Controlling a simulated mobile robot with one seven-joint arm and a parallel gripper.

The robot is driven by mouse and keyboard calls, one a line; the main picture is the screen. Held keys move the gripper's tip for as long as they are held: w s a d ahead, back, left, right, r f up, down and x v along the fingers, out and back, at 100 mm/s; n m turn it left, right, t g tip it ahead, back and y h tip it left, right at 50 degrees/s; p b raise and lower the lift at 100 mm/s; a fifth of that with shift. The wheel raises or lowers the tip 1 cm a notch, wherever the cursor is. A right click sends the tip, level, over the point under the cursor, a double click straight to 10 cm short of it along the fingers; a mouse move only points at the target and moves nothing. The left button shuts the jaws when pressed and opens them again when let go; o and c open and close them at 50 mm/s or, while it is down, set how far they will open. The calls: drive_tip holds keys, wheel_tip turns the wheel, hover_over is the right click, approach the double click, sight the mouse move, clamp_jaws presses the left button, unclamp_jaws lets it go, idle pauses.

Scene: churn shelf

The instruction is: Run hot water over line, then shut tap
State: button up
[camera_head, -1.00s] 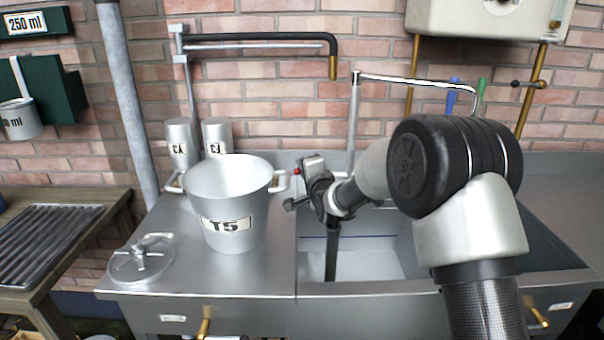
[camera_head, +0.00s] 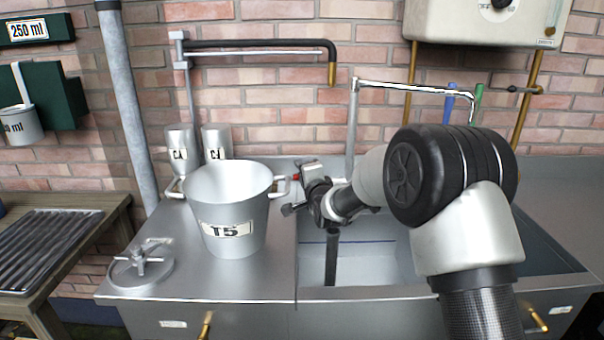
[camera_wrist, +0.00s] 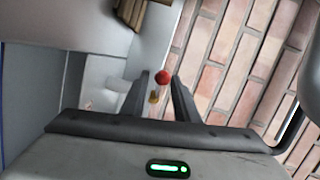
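A small red knob (camera_head: 296,177) sits at the back of the steel counter, left of the sink. In the wrist view the red knob (camera_wrist: 162,77) on a brass stem shows between the fingertips. My gripper (camera_wrist: 161,82) is open, with a finger on each side of the knob; I cannot tell whether they touch it. My gripper (camera_head: 298,192) also shows at the sink's left back corner. The steel sink (camera_head: 385,262) has a blue line (camera_head: 318,238) on its inner wall. A chrome spout (camera_head: 415,86) reaches over the sink. No running water is visible; my arm hides part of the basin.
A large pot marked T5 (camera_head: 228,205) stands left of the sink, close to my gripper. A round lid (camera_head: 140,268) lies in front-left of it. Blue (camera_head: 450,103) and green (camera_head: 476,104) handles stand behind my arm. A dark upright tube (camera_head: 331,258) stands in the sink.

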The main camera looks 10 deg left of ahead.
drive_tip(key=p+v, duration=0.1)
drive_tip(key=v, duration=0.6)
drive_tip(key=shift+s, duration=0.2)
drive_tip(key=shift+d+r, duration=0.1)
